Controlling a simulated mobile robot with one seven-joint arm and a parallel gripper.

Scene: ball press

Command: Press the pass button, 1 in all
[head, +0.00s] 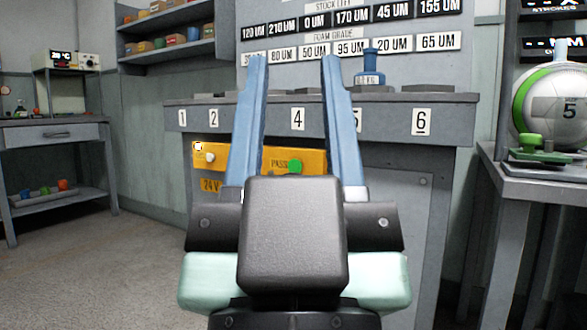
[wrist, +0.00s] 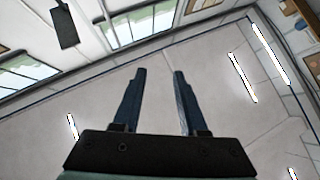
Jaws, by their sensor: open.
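The green pass button (head: 295,166) sits on a yellow panel (head: 262,158) on the front of the grey bench, beside the word PASS. My gripper (head: 294,62) is upright in the head view, its two blue fingers spread apart and empty. The right part of the panel shows between the fingers, and the left finger covers some of it. A white knob (head: 209,157) is at the panel's left end. In the wrist view my gripper (wrist: 159,72) is also open, with ceiling and windows beyond it; the button is not in that view.
The grey bench (head: 385,128) carries numbered labels and a blue weight (head: 370,70). A right-hand table (head: 545,185) holds a green-and-white ball (head: 556,100) and a green device (head: 535,147). A side table (head: 50,135) stands left. Floor at lower left is clear.

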